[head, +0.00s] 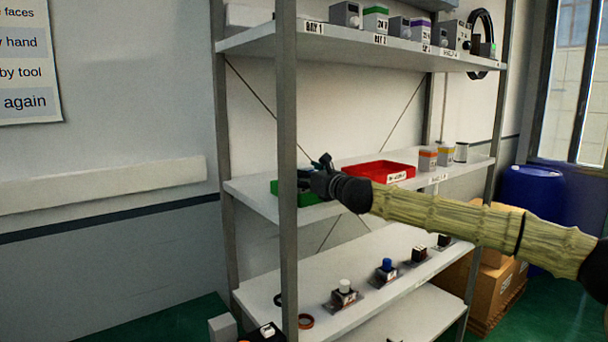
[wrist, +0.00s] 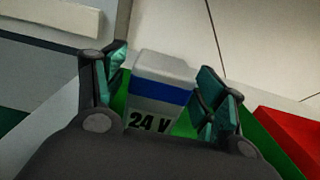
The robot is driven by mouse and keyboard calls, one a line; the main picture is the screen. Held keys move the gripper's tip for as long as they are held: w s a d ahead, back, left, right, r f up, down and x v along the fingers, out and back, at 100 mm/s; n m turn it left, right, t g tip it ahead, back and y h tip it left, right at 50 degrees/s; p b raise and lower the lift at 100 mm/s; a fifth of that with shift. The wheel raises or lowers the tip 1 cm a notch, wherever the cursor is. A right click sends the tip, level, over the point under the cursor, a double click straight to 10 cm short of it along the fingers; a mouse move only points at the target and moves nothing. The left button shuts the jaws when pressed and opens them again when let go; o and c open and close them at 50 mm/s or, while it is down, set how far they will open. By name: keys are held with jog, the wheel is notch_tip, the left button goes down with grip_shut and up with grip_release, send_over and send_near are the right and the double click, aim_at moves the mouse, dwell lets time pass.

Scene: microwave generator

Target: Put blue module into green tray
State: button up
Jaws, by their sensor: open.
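The blue module (wrist: 158,91) is a pale block with a blue band and a "24 V" label. In the wrist view it stands between the fingers of my gripper (wrist: 167,72), which are open, with a gap on the right; contact on the left is unclear. Green tray (wrist: 262,146) surfaces show on both sides of the module, which appears to be in the tray, though its base is hidden. In the head view my gripper (head: 316,174) is over the green tray (head: 306,198) on the middle shelf, and I cannot make out the module there.
A red tray (head: 368,169) lies right of the green tray. Orange and yellow banded modules (head: 427,160) stand farther right. A shelf post (head: 287,130) is close in front of the green tray. Another shelf (head: 360,52) with several modules is above.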

jog(key=shift+s+d+f, duration=0.1)
jog(key=shift+s+d, duration=0.05)
jog(key=shift+d, duration=0.05)
jog(key=b+v, duration=0.4)
jog(key=v, duration=0.7)
jog(key=shift+s, duration=0.25)
